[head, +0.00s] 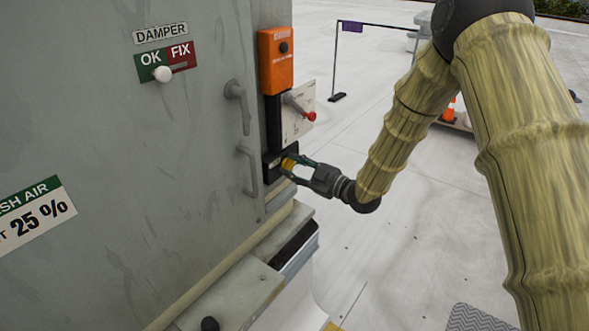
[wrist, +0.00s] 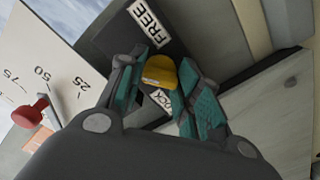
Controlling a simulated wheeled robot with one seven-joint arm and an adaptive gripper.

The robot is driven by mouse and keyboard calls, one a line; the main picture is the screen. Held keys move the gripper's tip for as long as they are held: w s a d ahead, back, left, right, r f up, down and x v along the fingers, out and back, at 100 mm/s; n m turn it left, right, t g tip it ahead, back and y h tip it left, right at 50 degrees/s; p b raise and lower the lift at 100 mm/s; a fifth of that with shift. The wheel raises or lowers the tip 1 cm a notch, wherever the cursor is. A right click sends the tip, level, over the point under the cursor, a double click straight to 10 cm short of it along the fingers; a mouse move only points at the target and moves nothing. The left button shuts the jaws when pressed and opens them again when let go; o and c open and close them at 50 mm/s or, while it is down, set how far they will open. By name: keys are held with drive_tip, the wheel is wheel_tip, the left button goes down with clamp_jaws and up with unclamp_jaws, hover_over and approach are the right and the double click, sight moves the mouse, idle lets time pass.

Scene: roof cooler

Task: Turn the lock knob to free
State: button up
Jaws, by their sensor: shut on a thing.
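The yellow lock knob (wrist: 160,71) sits on a black plate (wrist: 182,45) in the wrist view. A white FREE label (wrist: 149,22) is at the plate's upper end. A second white label (wrist: 160,98), partly hidden and ending in "OCK", is below the knob. My gripper (wrist: 158,75) is shut on the knob, with one teal-padded finger on each side. In the head view the knob (head: 289,163) shows between the fingers of my gripper (head: 291,166), low on the cabinet's right edge. Which label the knob points to I cannot tell.
Above the knob are an orange box (head: 276,60) and a white dial panel (head: 299,112) with a red-tipped lever (head: 308,115). Two grey door handles (head: 246,170) stick out to the left. A damper slider (head: 162,74) is upper left. Open roof floor lies right.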

drive_tip(key=m, duration=0.3)
drive_tip(key=shift+m, duration=2.1)
drive_tip(key=o, duration=1)
drive_tip(key=v, duration=1.2)
drive_tip(key=shift+d, duration=0.1)
drive_tip(key=shift+f, duration=0.1)
